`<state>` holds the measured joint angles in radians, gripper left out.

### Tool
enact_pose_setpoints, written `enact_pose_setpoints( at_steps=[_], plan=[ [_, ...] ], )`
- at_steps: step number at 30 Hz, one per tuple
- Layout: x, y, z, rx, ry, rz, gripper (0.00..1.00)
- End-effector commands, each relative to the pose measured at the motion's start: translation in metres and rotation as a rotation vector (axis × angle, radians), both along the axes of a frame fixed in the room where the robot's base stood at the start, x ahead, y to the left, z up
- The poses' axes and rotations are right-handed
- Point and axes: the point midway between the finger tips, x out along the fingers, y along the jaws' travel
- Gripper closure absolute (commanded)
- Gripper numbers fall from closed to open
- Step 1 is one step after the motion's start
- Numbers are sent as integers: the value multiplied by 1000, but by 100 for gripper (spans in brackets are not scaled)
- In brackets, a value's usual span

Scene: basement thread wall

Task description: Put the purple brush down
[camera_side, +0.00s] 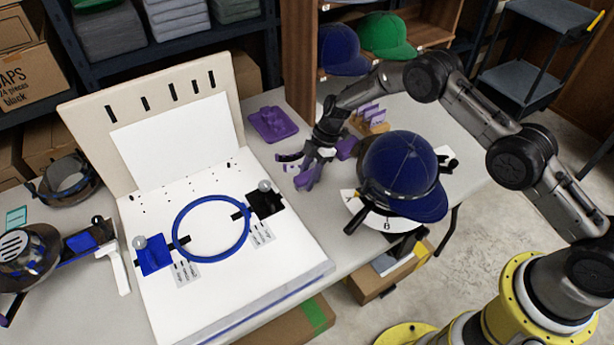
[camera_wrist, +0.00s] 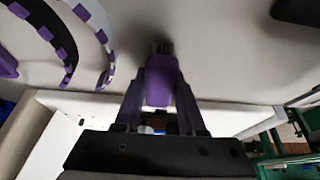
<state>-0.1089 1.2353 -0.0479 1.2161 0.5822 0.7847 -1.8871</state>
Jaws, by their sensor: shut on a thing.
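The purple brush (camera_wrist: 160,88) is between the two fingers of my gripper (camera_wrist: 160,105) in the wrist view, its dark tip (camera_wrist: 162,48) pointing away from the palm. In the side view my gripper (camera_side: 308,172) is low over the table, between the white board and the blue cap. It is shut on the brush. I cannot tell brush from purple fingers clearly there, nor whether the brush touches the table.
A purple block-like holder (camera_side: 272,124) lies behind and left of my gripper. Purple-and-white curved strips (camera_wrist: 90,35) lie close by. A blue cap (camera_side: 401,165) on a stand is to the right. The white board (camera_side: 225,285) with a blue hoop (camera_side: 176,226) is left.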

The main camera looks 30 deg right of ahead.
Motion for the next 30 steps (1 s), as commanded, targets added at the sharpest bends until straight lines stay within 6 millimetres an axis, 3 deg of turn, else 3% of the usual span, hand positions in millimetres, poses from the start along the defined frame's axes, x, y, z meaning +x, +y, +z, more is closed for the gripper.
enact_pose_setpoints(
  at_steps=[11,12,16,25,30],
  plan=[
    [1,0,-3,0,-2,0,100],
    [1,0,-3,0,-2,0,54],
    [1,0,-3,0,-2,0,31],
    [1,0,-1,0,-2,0,31],
    [1,-5,13,1,-4,-1,31]
  ],
)
